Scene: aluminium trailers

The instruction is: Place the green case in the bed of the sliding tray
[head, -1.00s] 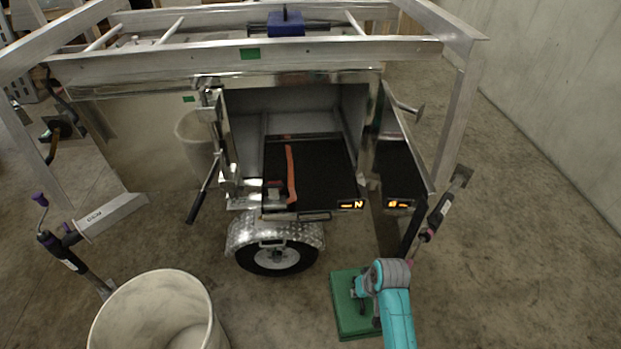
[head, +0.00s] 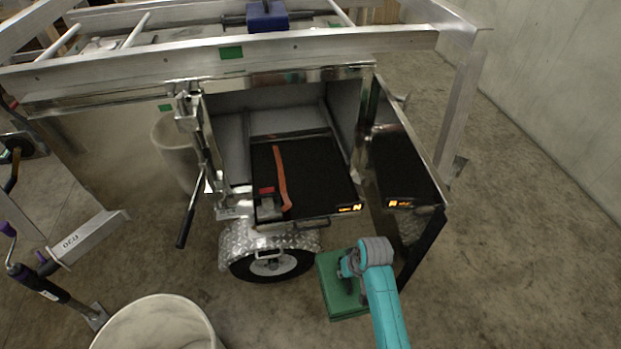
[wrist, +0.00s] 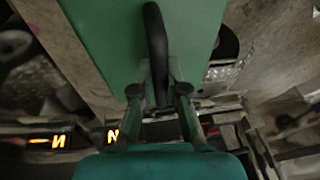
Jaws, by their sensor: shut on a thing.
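The green case (head: 337,294) is below and in front of the trailer's open compartment, right of the wheel in the head view. My gripper (head: 349,273) is at the case, partly hidden by my own teal wrist. In the wrist view my gripper (wrist: 158,98) is shut on the dark handle (wrist: 156,45) of the green case (wrist: 100,35). The sliding tray (head: 318,172) is pulled partly out of the compartment. Its black bed holds an orange strap (head: 281,180) and a small red and grey item (head: 267,201) at its left side. The bed's middle and right are bare.
The open shiny door (head: 405,165) stands right of the tray, close to my arm. A lever (head: 187,215) hangs left of the compartment. The trailer wheel (head: 268,265) is below the tray. A white bin (head: 155,325) stands at front left. Open floor lies at right.

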